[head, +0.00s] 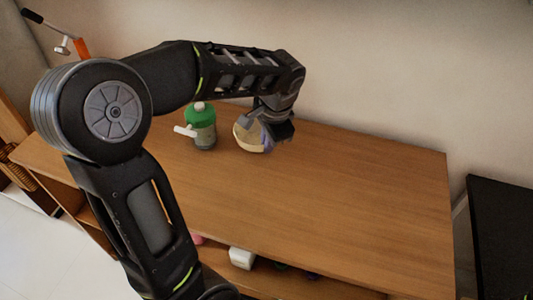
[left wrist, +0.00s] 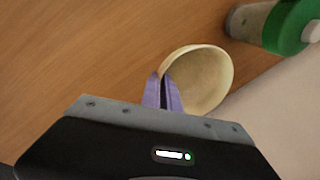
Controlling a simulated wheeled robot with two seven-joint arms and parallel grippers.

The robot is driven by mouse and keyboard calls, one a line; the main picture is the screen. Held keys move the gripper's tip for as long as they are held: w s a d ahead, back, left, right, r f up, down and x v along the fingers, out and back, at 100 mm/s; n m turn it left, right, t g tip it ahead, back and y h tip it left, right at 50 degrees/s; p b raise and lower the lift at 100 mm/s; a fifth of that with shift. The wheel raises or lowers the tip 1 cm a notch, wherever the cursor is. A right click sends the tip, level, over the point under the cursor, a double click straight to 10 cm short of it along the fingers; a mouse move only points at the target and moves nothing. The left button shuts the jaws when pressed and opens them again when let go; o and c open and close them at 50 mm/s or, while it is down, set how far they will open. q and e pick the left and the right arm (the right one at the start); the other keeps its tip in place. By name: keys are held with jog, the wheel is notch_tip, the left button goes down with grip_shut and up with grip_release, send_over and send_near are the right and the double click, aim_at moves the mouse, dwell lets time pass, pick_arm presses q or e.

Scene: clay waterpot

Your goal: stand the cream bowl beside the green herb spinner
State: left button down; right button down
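The cream bowl (head: 246,138) is right of the green herb spinner (head: 203,130) with a small gap between them, near the back of the wooden table. My left gripper (head: 268,142) is at the bowl's right side. In the left wrist view, the purple fingers of the left gripper (left wrist: 164,92) are close together at the bowl's rim (left wrist: 205,75), with its wall pinched between them. The spinner (left wrist: 285,25) shows at the upper right there. Whether the bowl touches the table is hard to tell. My right gripper is out of view.
The wooden tabletop (head: 340,195) is clear to the right and in front. The wall rises close behind the bowl and spinner. A white object (head: 242,258) sits on a shelf below the front edge. A dark surface (head: 503,235) stands at the far right.

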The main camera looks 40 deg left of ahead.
pick_arm(q)
jog(key=shift+f, duration=0.4)
jog(key=shift+d+x, duration=0.2)
jog(key=shift+x, duration=0.7)
jog(key=shift+d+x, duration=0.15)
jog(key=shift+x, duration=0.75)
jog(key=shift+s+f, duration=0.15)
jog(key=shift+s, duration=0.05)
jog(key=shift+f, duration=0.2)
jog(key=c, duration=1.6)
grip_release()
jog(key=shift+r, duration=0.1)
jog(key=shift+r, duration=0.1)
jog(key=v, duration=1.2)
jog(key=shift+b, duration=0.35)
